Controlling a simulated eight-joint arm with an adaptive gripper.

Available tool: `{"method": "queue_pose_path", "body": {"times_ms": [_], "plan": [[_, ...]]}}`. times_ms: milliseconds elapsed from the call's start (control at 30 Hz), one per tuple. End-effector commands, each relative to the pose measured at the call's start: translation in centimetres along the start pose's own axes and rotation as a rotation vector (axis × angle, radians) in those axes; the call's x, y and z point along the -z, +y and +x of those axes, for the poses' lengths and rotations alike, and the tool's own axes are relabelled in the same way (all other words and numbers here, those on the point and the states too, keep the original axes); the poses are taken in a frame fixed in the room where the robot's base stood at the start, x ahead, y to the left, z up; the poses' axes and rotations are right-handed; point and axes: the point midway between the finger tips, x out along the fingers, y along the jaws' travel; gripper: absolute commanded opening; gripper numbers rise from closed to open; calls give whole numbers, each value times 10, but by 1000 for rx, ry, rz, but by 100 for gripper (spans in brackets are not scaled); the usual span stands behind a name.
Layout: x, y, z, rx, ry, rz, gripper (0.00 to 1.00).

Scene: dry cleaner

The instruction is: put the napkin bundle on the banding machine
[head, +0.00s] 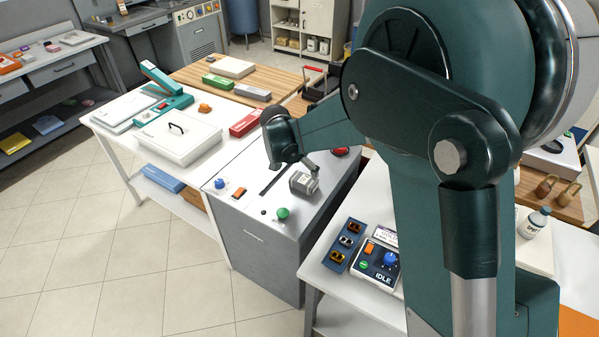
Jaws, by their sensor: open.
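The banding machine seems to be the grey cabinet (258,246) with a pale top, a dark slot, a green button (282,212) and a blue knob (220,183).
A white table (205,112) at left holds a lidded white box (180,138), a teal press (165,90) and a red box (246,122). A control box (376,268) reading IDLE and a blue tray (335,262) stand at front right. My arm hides much of the right side.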

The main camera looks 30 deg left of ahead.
Motion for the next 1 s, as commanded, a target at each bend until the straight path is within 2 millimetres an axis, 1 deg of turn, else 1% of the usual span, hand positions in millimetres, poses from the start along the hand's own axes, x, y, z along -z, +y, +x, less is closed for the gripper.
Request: {"method": "queue_pose_path", "body": {"times_ms": [100,200,1000], "plan": [[0,0,-6,0,0,0,81],[0,0,-9,0,0,0,81],[0,0,-9,0,0,1,81]]}}
